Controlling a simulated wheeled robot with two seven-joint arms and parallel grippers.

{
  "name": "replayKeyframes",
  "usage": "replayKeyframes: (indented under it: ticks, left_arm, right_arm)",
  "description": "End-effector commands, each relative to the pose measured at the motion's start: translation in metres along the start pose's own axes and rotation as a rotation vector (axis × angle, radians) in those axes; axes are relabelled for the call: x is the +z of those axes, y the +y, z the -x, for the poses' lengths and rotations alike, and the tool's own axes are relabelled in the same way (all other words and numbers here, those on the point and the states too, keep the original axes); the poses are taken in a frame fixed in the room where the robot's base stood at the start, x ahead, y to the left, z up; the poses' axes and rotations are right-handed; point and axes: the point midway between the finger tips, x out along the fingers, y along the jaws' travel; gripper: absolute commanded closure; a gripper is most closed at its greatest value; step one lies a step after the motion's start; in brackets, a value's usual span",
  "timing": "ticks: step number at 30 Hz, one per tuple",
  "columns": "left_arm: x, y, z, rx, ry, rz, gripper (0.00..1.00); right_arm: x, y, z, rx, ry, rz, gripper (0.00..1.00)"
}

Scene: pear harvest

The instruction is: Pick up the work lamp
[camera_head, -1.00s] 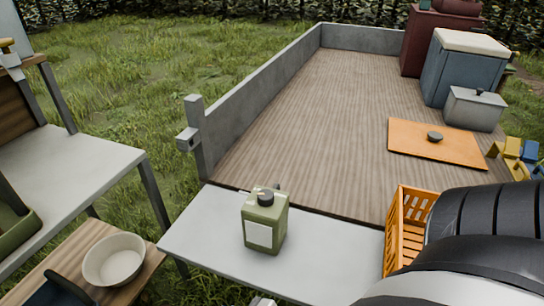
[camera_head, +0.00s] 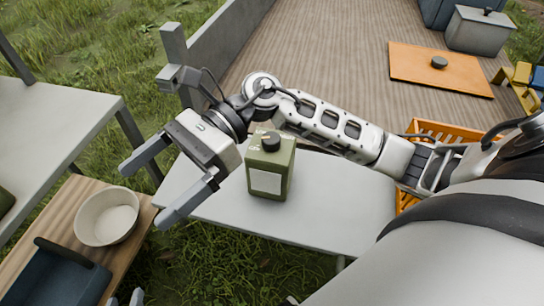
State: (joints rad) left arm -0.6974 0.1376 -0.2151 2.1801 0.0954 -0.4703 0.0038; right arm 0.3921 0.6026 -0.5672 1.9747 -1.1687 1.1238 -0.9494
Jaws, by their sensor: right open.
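I cannot make out a work lamp for certain in the head view. My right gripper (camera_head: 165,190) reaches across from the right, with its two fingers spread wide and nothing between them. It hangs over the gap between the white bowl and the green canister (camera_head: 270,168), its body just left of the canister. Only the tips of my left gripper (camera_head: 125,298) show at the bottom edge; the rest is out of frame.
The canister stands on a light grey table (camera_head: 300,220). A white bowl (camera_head: 106,217) and a dark blue container (camera_head: 55,275) are on a wooden surface at lower left. An orange crate (camera_head: 440,131) is partly behind my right arm. An orange board (camera_head: 440,70) lies on the wooden deck.

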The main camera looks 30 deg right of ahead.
Motion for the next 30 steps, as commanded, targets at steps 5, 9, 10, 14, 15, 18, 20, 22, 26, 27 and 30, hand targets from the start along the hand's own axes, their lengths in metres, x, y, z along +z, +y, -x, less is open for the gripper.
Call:
replayKeyframes:
  ticks: [5, 9, 10, 14, 15, 18, 20, 22, 26, 27, 30]
  left_arm:
    - [0.002, 0.001, -0.002, 0.005, 0.011, 0.009, 0.64]
    - [0.002, 0.001, -0.003, 0.008, 0.018, 0.014, 0.64]
    - [0.002, 0.001, -0.003, 0.008, 0.019, 0.014, 0.64]
    - [0.002, 0.001, -0.004, 0.008, 0.02, 0.015, 0.64]
    - [0.002, 0.001, -0.004, 0.008, 0.02, 0.015, 0.64]
    - [0.002, 0.001, -0.004, 0.008, 0.021, 0.015, 0.64]
    - [0.002, 0.001, -0.004, 0.008, 0.022, 0.015, 0.64]
    - [0.002, 0.001, -0.004, 0.008, 0.023, 0.015, 0.64]
    - [0.001, 0.0, -0.004, 0.007, 0.025, 0.014, 0.64]
    - [0.001, 0.0, -0.004, 0.007, 0.025, 0.014, 0.64]
    - [0.001, 0.0, -0.004, 0.007, 0.026, 0.013, 0.64]
  right_arm:
    - [-0.062, -0.034, 0.103, 0.133, 0.808, 0.492, 0.0]
    - [-0.063, -0.047, 0.19, 0.219, 1.211, 0.576, 0.0]
    - [-0.06, -0.048, 0.203, 0.231, 1.267, 0.577, 0.0]
    - [-0.056, -0.048, 0.236, 0.267, 1.402, 0.567, 0.0]
    - [-0.058, -0.048, 0.239, 0.272, 1.417, 0.563, 0.0]
    - [-0.074, -0.049, 0.238, 0.278, 1.424, 0.561, 0.0]
    - [-0.087, -0.051, 0.236, 0.278, 1.421, 0.56, 0.0]
    - [-0.102, -0.053, 0.233, 0.279, 1.42, 0.56, 0.0]
    - [-0.129, -0.057, 0.229, 0.277, 1.418, 0.56, 0.0]
    - [-0.135, -0.059, 0.228, 0.276, 1.419, 0.562, 0.0]
    - [-0.148, -0.061, 0.225, 0.274, 1.418, 0.564, 0.0]
